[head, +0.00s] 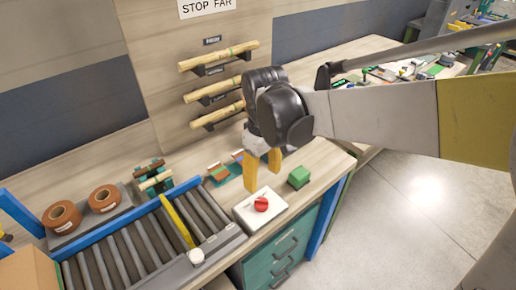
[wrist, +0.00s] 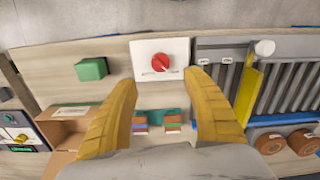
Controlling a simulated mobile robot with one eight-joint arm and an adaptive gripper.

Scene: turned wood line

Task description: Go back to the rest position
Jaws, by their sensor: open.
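My gripper (head: 262,170) has two yellow fingers, spread apart and pointing down over the bench, with nothing between them. In the wrist view my gripper (wrist: 165,95) also shows open and empty. A white control box with a red knob (head: 261,204) sits on the bench near its front edge, just below the fingers in the head view. In the wrist view the red knob (wrist: 160,62) lies beyond the fingertips, and the fingers look apart from it. A green block (head: 299,177) stands to the right of the box.
A roller conveyor (head: 130,240) with a yellow bar lies to the left. Brown tape rolls (head: 62,216) stand behind it. Turned wood pieces (head: 218,57) rest on wall brackets behind my gripper. Teal drawers (head: 285,250) are under the bench. Open floor (head: 400,190) lies to the right.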

